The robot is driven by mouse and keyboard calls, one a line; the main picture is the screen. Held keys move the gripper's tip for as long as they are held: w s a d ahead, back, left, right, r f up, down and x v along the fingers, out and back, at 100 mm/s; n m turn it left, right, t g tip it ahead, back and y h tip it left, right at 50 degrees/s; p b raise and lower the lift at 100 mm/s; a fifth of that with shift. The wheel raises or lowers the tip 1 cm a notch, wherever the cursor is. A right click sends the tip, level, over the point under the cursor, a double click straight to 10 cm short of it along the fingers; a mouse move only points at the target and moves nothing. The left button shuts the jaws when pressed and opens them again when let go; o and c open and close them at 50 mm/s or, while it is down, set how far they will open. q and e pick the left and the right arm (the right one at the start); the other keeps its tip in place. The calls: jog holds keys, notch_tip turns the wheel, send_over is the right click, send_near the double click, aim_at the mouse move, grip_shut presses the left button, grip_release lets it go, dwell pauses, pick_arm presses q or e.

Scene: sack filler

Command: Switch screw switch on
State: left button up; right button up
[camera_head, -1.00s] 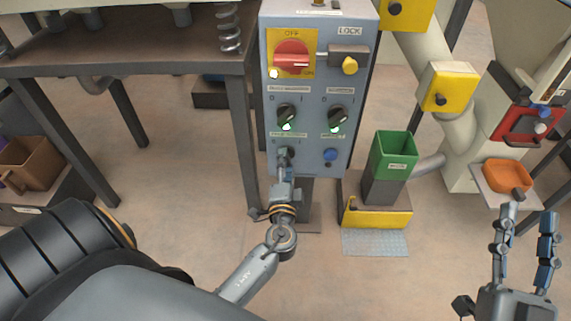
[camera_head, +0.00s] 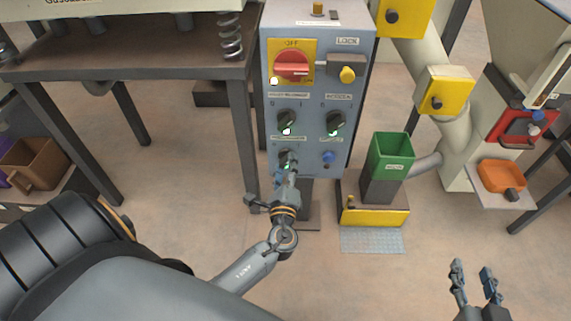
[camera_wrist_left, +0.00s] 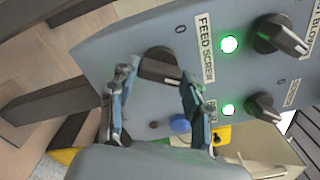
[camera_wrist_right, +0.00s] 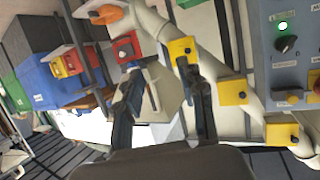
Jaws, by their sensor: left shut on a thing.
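The feed screw switch (camera_wrist_left: 157,66) is a dark rotary knob on the grey control panel (camera_head: 308,100), under the label FEED SCREW in the left wrist view. In the head view the switch (camera_head: 286,157) is the lower left knob, partly covered by my gripper. My left gripper (camera_wrist_left: 155,82) is shut on this knob, one finger on each side; it also shows in the head view (camera_head: 285,178). A small green spot shows by the knob in the head view. My right gripper (camera_head: 473,270) is open and empty at the lower right, away from the panel.
Two lit knobs (camera_head: 287,119) (camera_head: 334,121) sit above the switch, with a blue button (camera_head: 327,158) to its right. Higher up are a red main switch (camera_head: 291,66) and a yellow knob (camera_head: 347,75). A green bin (camera_head: 392,151) stands right of the panel.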

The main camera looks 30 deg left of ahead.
pick_arm(q)
jog(key=shift+f+m, duration=0.1)
jog(key=shift+m, duration=0.6)
pick_arm(e)
jog(key=shift+s+d+f+g+h, duration=0.25)
jog(key=shift+s+f+g, duration=0.2)
jog(key=shift+f, duration=0.2)
jog(key=shift+s+d+f+g+h, duration=0.2)
jog(key=shift+s+f+g, duration=0.25)
jog(key=shift+f, duration=0.2)
pick_arm(q)
jog(key=o, duration=1.2)
jog(key=shift+c, duration=0.2)
jog(key=shift+s+d, duration=0.1)
jog(key=v, duration=1.2)
